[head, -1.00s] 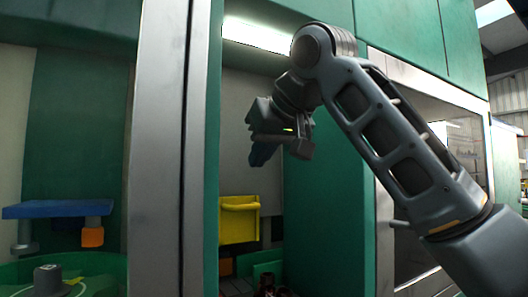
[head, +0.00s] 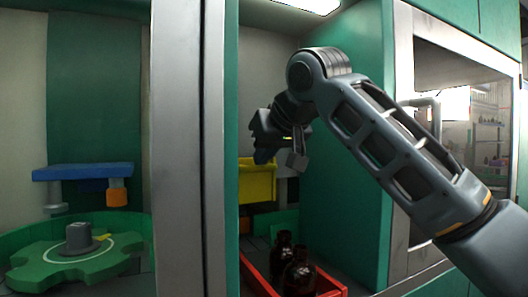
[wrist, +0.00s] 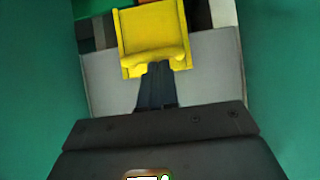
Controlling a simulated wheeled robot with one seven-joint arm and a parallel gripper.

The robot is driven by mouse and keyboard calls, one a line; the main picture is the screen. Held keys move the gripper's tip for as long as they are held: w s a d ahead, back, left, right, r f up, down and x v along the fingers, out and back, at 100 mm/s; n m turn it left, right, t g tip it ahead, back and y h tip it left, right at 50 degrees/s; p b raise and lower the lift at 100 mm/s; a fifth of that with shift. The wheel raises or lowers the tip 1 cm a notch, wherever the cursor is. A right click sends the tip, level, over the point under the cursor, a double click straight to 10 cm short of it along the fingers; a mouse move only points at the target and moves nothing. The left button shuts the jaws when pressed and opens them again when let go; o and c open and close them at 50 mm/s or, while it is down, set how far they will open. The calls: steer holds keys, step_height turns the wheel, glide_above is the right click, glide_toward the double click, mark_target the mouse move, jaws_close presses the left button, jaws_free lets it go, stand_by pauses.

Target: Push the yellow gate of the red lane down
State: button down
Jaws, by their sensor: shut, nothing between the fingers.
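The yellow gate (head: 257,182) hangs on the back wall inside the green bay, at the far end of the red lane (head: 257,277). It is raised above the lane. In the wrist view the gate (wrist: 153,34) lies straight ahead of my gripper (wrist: 157,68), whose shut, empty fingertips overlap its lower edge. Whether they touch cannot be told.
Dark amber bottles (head: 298,272) stand in the red lane below my arm. Green bay walls (head: 345,150) and a grey post (head: 215,150) close in on both sides. On the left are a green star wheel (head: 75,255) and a blue bar (head: 84,172).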

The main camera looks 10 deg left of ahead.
mark_target(259, 182)
step_height(259, 182, down, 9)
steer(key=b, duration=0.1)
steer(key=shift+r, duration=0.15)
stand_by(0.3)
